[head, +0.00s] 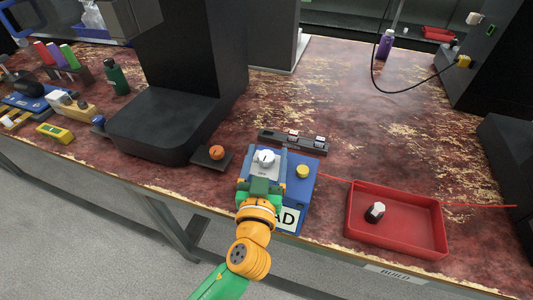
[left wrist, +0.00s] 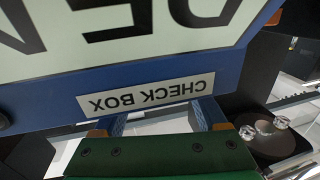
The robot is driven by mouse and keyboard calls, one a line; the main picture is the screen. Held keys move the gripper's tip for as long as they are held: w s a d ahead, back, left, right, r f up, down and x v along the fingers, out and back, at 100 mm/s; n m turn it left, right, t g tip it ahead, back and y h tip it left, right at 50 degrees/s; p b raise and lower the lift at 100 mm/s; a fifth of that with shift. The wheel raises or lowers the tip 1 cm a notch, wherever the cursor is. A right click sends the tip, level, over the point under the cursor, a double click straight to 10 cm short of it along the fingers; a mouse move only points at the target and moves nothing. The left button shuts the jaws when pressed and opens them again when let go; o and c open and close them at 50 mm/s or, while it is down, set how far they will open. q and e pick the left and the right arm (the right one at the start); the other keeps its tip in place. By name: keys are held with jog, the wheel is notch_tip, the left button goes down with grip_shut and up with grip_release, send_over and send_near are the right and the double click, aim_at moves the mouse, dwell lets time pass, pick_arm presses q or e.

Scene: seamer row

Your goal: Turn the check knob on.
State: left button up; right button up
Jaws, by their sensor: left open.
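The blue check box (head: 304,190) stands near the table's front edge, with a large lettered sign on its front. A pale round knob (head: 265,158) with a dark pointer line sits on a grey plate on its top left. My left gripper (head: 265,166) is open and reaches over the box from the front, its fingers around the knob's area; contact cannot be told. In the left wrist view the CHECK BOX label (left wrist: 146,95) appears upside down beyond the open gripper (left wrist: 160,122); the knob is not visible there. My right gripper is not in view.
A yellow button (head: 302,171) is on the box's right side. An orange knob (head: 217,152) on a dark base stands to the left. A dark rack (head: 292,141) lies behind. A red tray (head: 397,240) holding a black-and-white piece (head: 376,212) is to the right.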

pick_arm(q)
grip_shut()
